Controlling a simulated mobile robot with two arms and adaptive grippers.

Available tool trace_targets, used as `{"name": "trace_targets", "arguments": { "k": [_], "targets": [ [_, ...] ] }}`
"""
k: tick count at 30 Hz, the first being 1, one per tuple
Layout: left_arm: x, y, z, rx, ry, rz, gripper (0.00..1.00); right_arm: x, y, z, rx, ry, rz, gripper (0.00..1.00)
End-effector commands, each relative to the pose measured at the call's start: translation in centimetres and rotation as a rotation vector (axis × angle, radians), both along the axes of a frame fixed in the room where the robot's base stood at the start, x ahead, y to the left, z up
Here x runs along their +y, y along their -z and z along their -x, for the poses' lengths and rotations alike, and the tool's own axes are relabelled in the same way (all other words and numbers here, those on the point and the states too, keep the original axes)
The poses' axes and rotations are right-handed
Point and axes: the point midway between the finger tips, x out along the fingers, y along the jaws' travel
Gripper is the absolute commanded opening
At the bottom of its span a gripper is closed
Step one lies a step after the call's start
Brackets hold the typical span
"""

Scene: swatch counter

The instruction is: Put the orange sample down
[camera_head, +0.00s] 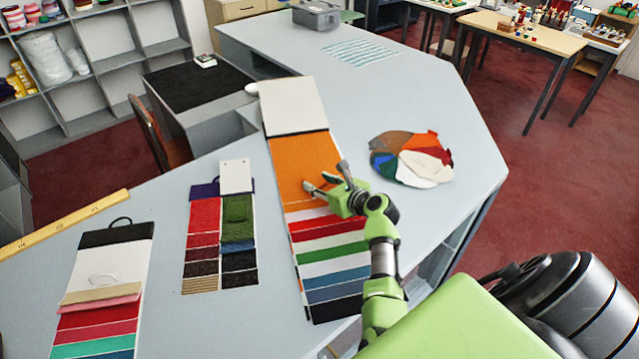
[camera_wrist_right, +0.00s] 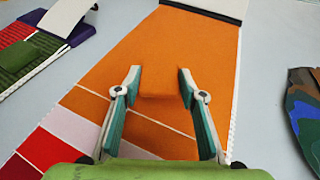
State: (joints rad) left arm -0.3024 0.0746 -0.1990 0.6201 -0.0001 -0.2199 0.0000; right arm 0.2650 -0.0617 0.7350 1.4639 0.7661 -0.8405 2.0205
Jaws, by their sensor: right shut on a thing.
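The long swatch card (camera_head: 326,252) lies on the grey counter, with a cream top and rows of coloured strips below. The large orange sample (camera_head: 298,158) is its upper strip and also fills the middle of the right wrist view (camera_wrist_right: 190,40). My right gripper (camera_head: 328,183) is over the lower right part of the orange. In the right wrist view its two fingertips (camera_wrist_right: 160,82) are on either side of a raised orange piece. The lower edge of the orange shows beside the fingers. How far it is lifted is hard to tell. My left gripper is not seen.
A fan of round colour swatches (camera_head: 412,160) lies to the right. A red and green swatch card (camera_head: 222,235) and another striped card (camera_head: 102,290) lie to the left, near a yellow ruler (camera_head: 65,225).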

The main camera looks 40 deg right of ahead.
Motion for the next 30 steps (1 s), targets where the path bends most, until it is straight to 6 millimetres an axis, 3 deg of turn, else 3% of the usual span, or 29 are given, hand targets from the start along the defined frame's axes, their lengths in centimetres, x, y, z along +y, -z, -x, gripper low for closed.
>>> {"name": "trace_targets", "arguments": {
  "k": [1, 2, 3, 11, 16, 30],
  "targets": [
    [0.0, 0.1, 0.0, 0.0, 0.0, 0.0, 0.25, 0.3, 0.6, 0.2, 0.011, -0.005, -0.003, 0.45],
    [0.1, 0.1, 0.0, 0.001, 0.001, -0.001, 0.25, 0.3, 0.7, 0.2, 0.012, -0.006, -0.003, 0.53],
    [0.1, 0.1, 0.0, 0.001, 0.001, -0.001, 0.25, 0.3, 0.7, 0.2, 0.013, -0.006, -0.003, 0.54],
    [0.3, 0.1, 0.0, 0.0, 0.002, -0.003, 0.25, 0.4, 1.0, 0.3, 0.019, -0.008, -0.005, 0.54],
    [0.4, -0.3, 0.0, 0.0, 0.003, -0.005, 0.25, 0.4, -0.1, 0.4, 0.02, -0.008, -0.005, 0.54],
    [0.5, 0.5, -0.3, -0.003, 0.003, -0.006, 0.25, 0.0, -3.2, 7.5, 0.011, -0.004, 0.0, 0.54]
  ]
}}
